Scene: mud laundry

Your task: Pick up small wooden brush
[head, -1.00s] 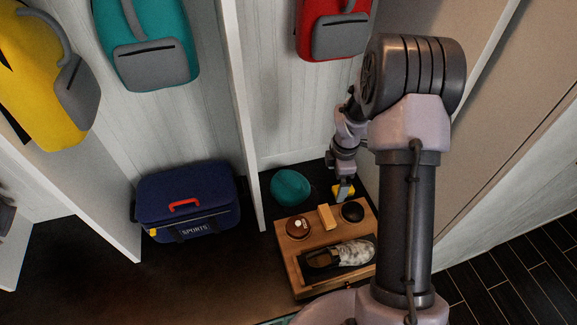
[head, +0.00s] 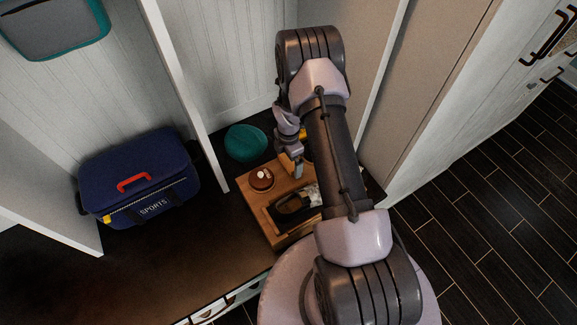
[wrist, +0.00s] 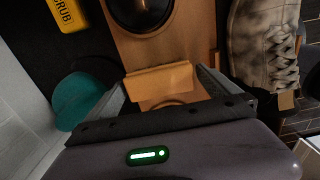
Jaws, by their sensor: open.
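The small wooden brush (wrist: 160,83) shows in the wrist view as a light tan block on the wooden box top. My gripper (wrist: 165,87) is open, with one finger on each side of the brush. The brush looks loose between the fingers; whether either touches it I cannot tell. In the head view my gripper (head: 298,168) is low over the box, and it and my arm largely hide the brush.
A blue sports bag (head: 140,178) stands left.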

